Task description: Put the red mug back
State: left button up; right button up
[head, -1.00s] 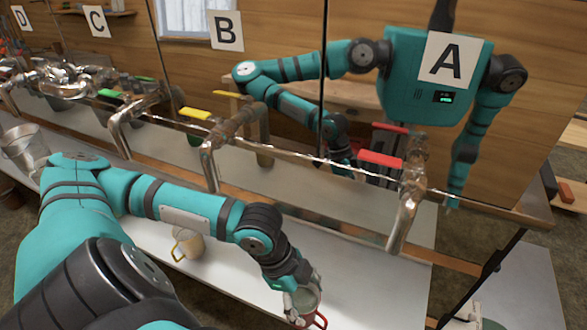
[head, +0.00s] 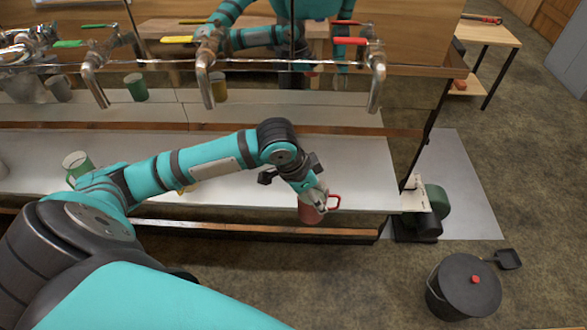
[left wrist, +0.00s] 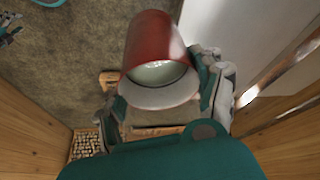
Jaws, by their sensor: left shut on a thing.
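My left gripper (head: 314,194) is shut on the red mug (head: 311,214), at the front edge of the white counter (head: 365,180). In the head view the mug overlaps the counter's wooden front rail, with its red handle to the right. The left wrist view shows the red mug (left wrist: 154,42) between the fingers, its pale rim and grey-green inside facing the camera. Whether it holds liquid I cannot tell. A teal and grey part at that view's upper left edge may be my right gripper (left wrist: 9,28); its jaws are unclear.
Taps with red (head: 348,41), yellow (head: 178,39) and green (head: 70,44) handles stand behind the counter, before a mirror. A green mug (head: 76,163) stands at left; a yellow one is mostly hidden by my arm. A dark lidded bin (head: 462,290) stands on the floor.

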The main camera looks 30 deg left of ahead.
pick_arm(q)
jog(key=shift+w+a+f+p, duration=0.6)
jog(key=shift+w+a, duration=0.6)
jog(key=shift+a, duration=0.5)
jog(key=shift+w+a+f+p, duration=0.4)
jog(key=shift+w+a+f, duration=0.6)
jog(key=shift+a, duration=0.7)
jog(key=shift+w+a+f+p, duration=0.5)
jog(key=shift+w+a, duration=0.85)
jog(key=shift+a, duration=0.35)
jog(key=shift+f, duration=0.25)
pick_arm(e)
jog(key=r, duration=0.1)
jog(key=s+r, duration=0.1)
jog(key=r, duration=0.1)
jog(key=shift+a+r, duration=0.1)
jog(key=shift+w, duration=0.1)
pick_arm(q)
jog(key=o, duration=1)
jog(key=shift+f, duration=0.15)
jog(key=o, duration=0.5)
jog(key=shift+o, duration=0.2)
pick_arm(e)
jog(key=shift+d, duration=0.25)
